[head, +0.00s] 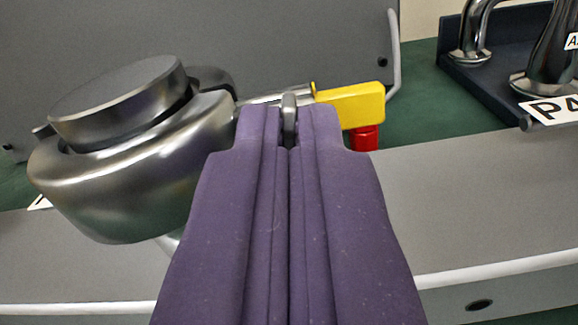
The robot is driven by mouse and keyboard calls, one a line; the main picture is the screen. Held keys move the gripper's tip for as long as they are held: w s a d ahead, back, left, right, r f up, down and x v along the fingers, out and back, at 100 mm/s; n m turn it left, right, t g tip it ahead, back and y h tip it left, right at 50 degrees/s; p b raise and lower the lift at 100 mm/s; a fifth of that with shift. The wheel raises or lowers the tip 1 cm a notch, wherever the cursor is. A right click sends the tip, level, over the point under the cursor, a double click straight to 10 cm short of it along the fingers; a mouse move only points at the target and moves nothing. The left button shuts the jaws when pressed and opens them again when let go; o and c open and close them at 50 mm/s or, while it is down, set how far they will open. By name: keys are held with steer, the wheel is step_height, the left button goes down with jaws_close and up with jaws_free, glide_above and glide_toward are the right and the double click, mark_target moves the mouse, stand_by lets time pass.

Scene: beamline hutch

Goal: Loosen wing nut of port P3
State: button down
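My gripper (289,140) has two purple fingers reaching up the middle of the head view. They are nearly together, with a thin grey metal tab, which looks like a wing of the wing nut (289,102), between their tips. The rest of the nut is hidden behind the fingers. To the left is a large metal port with a round cap (118,98) and a clamp-like ring (120,190) around it. A threaded-looking metal rod (272,97) runs from the port side towards the tab. No P3 label is readable.
A yellow handle (350,104) and a red part (365,138) stand just right of the fingertips. A grey panel (250,40) stands behind. A grey beam (480,200) crosses in front.

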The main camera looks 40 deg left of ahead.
steer(key=shift+n, duration=0.6)
steer(key=c, duration=1.3)
jaws_free()
steer(key=shift+a, duration=0.1)
